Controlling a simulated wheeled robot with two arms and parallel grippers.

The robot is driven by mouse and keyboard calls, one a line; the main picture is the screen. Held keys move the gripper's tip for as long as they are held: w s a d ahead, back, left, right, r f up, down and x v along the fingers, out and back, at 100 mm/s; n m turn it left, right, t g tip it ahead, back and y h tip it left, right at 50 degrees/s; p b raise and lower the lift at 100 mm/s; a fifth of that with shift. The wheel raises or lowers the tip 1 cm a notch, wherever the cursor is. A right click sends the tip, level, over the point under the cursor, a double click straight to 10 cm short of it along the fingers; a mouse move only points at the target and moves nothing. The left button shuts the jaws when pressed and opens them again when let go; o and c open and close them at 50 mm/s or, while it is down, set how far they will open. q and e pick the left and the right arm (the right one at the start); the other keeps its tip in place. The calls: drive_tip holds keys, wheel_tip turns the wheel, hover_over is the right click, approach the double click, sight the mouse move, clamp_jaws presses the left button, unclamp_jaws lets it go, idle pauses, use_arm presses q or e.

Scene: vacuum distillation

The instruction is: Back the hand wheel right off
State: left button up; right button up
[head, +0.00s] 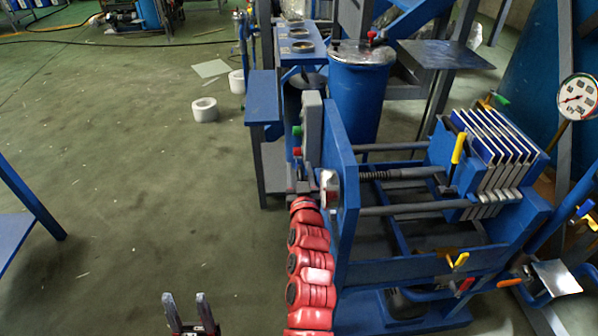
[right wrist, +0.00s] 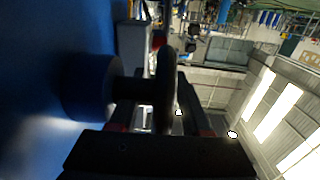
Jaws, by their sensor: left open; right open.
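The hand wheel (right wrist: 168,88) shows edge-on in the right wrist view as a dark disc on a short dark shaft (right wrist: 126,88) coming out of a blue boss (right wrist: 88,88). My right gripper (right wrist: 155,108) is open with its fingers on either side of the wheel's rim; I cannot tell whether they touch it. In the head view my right gripper (head: 303,187) is at the left side of the press's blue end plate (head: 342,140), and the wheel there is mostly hidden. My left gripper (head: 192,312) is open and empty at the bottom edge, over the floor.
Behind the end plate are the screw (head: 400,174), guide rods and a stack of filter plates (head: 497,145). A grey control box (head: 312,122) with buttons stands close behind my right gripper. A blue drum (head: 360,95) is at the back.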

drive_tip(key=shift+w, duration=0.1)
clamp_jaws()
idle(0.3)
drive_tip(key=g+p, duration=0.1)
drive_tip(key=p, duration=0.2)
drive_tip(key=shift+r+p, duration=0.15)
drive_tip(key=shift+p, duration=0.25)
drive_tip(key=shift+f, duration=0.4)
unclamp_jaws()
